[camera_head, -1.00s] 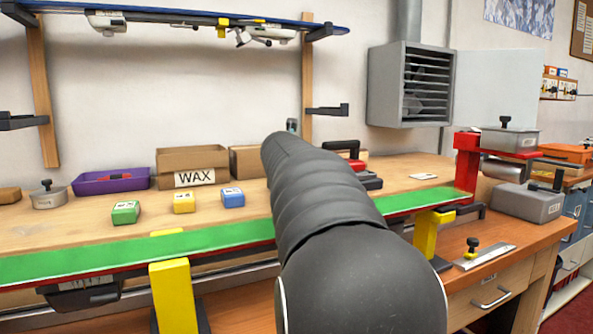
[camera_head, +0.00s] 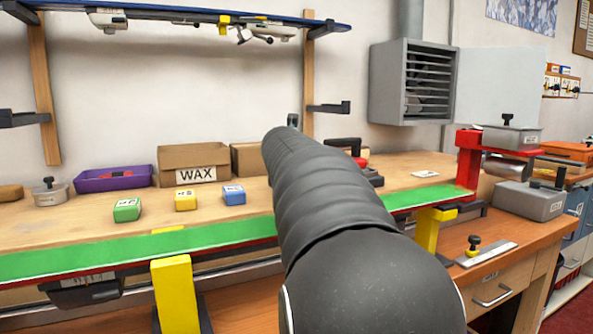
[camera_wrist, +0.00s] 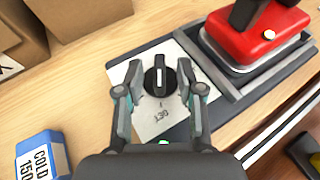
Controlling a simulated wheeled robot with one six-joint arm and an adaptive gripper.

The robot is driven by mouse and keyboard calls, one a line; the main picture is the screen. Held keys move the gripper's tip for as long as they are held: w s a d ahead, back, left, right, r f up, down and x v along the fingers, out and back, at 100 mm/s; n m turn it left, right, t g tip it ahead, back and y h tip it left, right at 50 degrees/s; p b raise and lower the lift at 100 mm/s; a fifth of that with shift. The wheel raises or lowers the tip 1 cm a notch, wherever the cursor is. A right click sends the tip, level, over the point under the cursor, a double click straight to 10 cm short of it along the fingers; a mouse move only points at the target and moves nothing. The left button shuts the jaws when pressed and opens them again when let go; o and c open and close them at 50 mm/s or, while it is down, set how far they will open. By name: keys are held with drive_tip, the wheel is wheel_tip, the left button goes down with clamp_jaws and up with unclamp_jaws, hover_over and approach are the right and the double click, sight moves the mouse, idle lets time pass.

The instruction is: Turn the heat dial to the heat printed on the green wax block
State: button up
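The heat dial (camera_wrist: 159,80) is a black round knob with a pale line along its grip, set on a white plate (camera_wrist: 150,120) printed with 130. My gripper (camera_wrist: 160,92) is open, one finger on each side of the dial, with a gap visible on both sides. The green wax block (camera_head: 127,209) lies on the bench at the left in the head view; its top label is too small to read. In the head view my arm hides the dial and my gripper.
A red iron (camera_wrist: 255,40) sits in a grey holder just right of the dial. A blue block (camera_wrist: 42,158) marked COLD 150 lies at lower left; a yellow block (camera_head: 185,200) stands between it and the green one. A cardboard WAX box (camera_head: 195,158) stands behind.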

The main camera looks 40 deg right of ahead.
drive_tip(key=v, duration=1)
drive_tip(key=shift+s, duration=0.25)
drive_tip(key=shift+a, duration=0.1)
